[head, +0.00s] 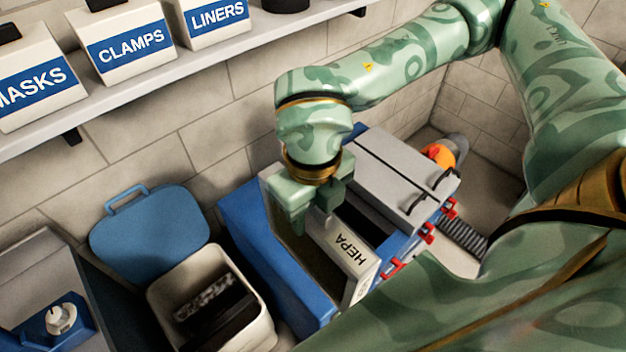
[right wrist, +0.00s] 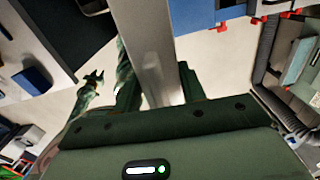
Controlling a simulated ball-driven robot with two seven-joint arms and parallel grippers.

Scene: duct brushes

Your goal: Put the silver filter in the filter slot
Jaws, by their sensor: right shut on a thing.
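The silver filter (head: 352,262), a flat framed panel with HEPA printed on its edge, is held upright and slightly tilted beside the blue and grey machine. My right gripper (head: 316,206) is shut on its upper edge. In the right wrist view, the filter's pale edge (right wrist: 150,45) runs between the fingers of my right gripper (right wrist: 158,88). A dark opening, apparently the filter slot (head: 368,222), shows in the machine just right of the filter; the filter and gripper partly hide it. In the right wrist view, what looks like my left gripper (right wrist: 92,84) is small; its jaws are unclear.
The machine's grey lid (head: 405,175) has dark handles and red latches (head: 393,266). A ribbed hose (head: 462,236) lies to its right. A white bin (head: 167,277) with dark contents and a blue lid (head: 150,232) stand left. A shelf with labelled boxes (head: 130,45) is above.

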